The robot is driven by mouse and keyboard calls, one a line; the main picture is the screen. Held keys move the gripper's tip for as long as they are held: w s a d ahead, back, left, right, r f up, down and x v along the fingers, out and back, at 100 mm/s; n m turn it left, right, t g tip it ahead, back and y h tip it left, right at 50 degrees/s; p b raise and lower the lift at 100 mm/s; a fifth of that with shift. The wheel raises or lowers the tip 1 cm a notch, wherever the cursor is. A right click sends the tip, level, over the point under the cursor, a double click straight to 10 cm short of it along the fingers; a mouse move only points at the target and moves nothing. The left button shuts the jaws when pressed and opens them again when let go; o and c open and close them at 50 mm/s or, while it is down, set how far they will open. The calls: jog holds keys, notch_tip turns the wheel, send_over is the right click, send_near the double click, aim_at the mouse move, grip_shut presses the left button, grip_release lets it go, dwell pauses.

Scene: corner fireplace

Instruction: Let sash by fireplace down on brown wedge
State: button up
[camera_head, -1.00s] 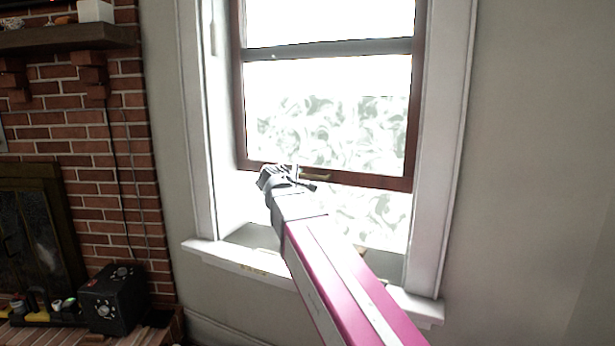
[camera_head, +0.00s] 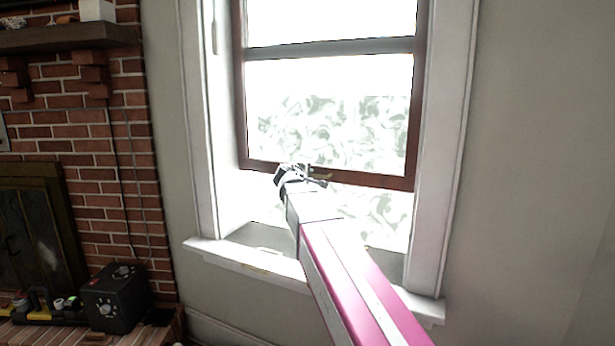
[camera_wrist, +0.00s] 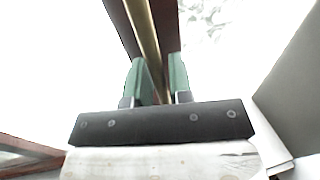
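The window sash (camera_head: 370,181) by the fireplace has a dark brown frame and stands raised, with an open gap between its bottom rail and the sill (camera_head: 225,250). My gripper (camera_head: 308,172) is at the middle of that rail, by a brass-coloured handle. In the wrist view, my two green fingertips (camera_wrist: 158,80) stand apart, with the brass handle (camera_wrist: 148,40) and dark brown wood between them. I see no clear contact. The brown wedge cannot be made out clearly; my arm covers part of the sill.
The white window casing (camera_head: 445,170) borders the sash on both sides. A brick fireplace (camera_head: 85,130) with a dark mantel shelf (camera_head: 65,37) is at the left. A black box with knobs (camera_head: 115,298) sits low beside it. The wall at the right is bare.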

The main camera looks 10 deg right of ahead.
grip_shut()
notch_tip(320, 180, down, 26)
jog(key=shift+r, duration=0.25)
dwell(0.3)
jog(key=shift+o, duration=2.2)
grip_release()
jog(key=v, duration=1.1)
jog(key=shift+f, duration=0.1)
